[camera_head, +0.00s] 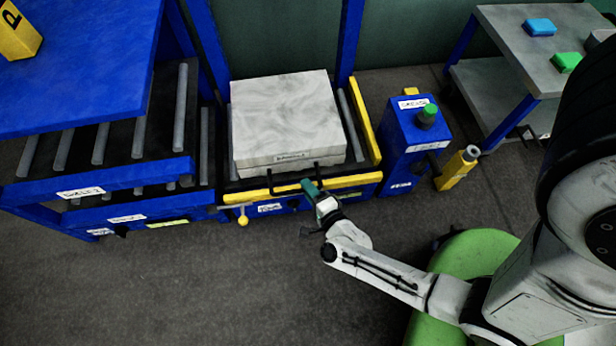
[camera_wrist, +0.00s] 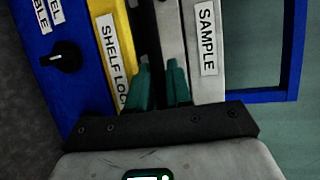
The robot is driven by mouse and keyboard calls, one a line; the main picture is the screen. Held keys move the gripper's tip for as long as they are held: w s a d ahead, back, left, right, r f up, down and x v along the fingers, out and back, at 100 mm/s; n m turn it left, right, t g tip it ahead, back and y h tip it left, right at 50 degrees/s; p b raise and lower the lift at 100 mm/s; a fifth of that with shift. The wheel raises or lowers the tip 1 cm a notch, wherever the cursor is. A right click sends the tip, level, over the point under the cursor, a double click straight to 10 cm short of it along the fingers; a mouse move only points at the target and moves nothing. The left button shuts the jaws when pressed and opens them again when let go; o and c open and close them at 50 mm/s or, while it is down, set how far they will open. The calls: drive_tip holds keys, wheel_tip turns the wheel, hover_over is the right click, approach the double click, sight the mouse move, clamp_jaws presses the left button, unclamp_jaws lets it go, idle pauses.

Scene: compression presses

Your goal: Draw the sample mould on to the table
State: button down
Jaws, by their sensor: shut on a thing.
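The sample mould (camera_head: 285,115) is a pale grey, marbled square slab in two layers, lying flat in the blue bay between tall blue posts. Its SAMPLE label shows in the wrist view (camera_wrist: 207,40). A dark handle bar (camera_head: 282,188) stands at its front side. My gripper (camera_head: 309,186) is at the right part of this handle, above the yellow front rail. In the wrist view its teal fingers (camera_wrist: 160,88) are close together in front of the mould's face, shut on the handle; the grip itself is partly hidden.
The yellow rail (camera_wrist: 118,55) carries a SHELF LOCK label. A yellow-ball lever (camera_head: 243,219) sticks out at the front. A roller table (camera_head: 112,190) stands left under a blue plate. A blue pedestal with a green button (camera_head: 427,115) stands right. The floor in front is clear.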

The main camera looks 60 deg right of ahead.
drive_tip(key=c, duration=1.4)
unclamp_jaws()
drive_tip(key=shift+d, duration=0.15)
drive_tip(key=shift+s, duration=0.1)
drive_tip(key=p+v, duration=0.2)
drive_tip(key=v, duration=0.8)
drive_tip(key=shift+s+a+p, duration=0.25)
drive_tip(key=shift+p, duration=0.1)
